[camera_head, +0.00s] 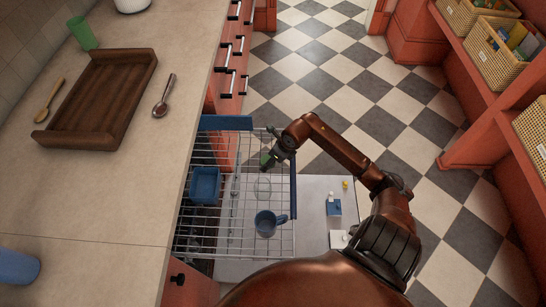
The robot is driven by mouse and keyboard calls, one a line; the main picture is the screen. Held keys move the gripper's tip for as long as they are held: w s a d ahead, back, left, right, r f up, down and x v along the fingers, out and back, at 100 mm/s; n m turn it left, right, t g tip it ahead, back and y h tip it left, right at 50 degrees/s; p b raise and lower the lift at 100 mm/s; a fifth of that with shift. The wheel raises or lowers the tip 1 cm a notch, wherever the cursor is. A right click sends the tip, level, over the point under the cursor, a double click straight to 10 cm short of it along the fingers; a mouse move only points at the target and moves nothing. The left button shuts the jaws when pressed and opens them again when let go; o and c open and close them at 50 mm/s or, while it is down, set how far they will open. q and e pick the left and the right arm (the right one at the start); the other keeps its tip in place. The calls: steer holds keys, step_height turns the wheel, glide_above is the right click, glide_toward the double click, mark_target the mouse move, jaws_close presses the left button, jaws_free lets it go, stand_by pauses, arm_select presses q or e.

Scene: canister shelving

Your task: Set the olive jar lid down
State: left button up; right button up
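My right arm comes in from the right, and its gripper (270,157) is over the wire rack near its far right corner. A small dark green piece (265,160) shows at the fingertips and looks gripped. It is probably the olive jar lid, but it is too small and too covered by the fingers to be sure. No separate jar shows clearly. My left gripper is not in view.
The pulled-out wire rack (235,258) holds a blue mug (267,223), a clear glass (262,188) and a blue tub (205,185). The counter (110,205) bears a wooden tray (101,98), two spoons and a green cup (82,34).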

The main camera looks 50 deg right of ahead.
steer(key=shift+s+r, duration=0.15)
steer(key=shift+r, duration=0.35)
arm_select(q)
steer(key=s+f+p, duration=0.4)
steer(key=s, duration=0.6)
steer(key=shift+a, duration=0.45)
arm_select(e)
steer(key=v, duration=1.1)
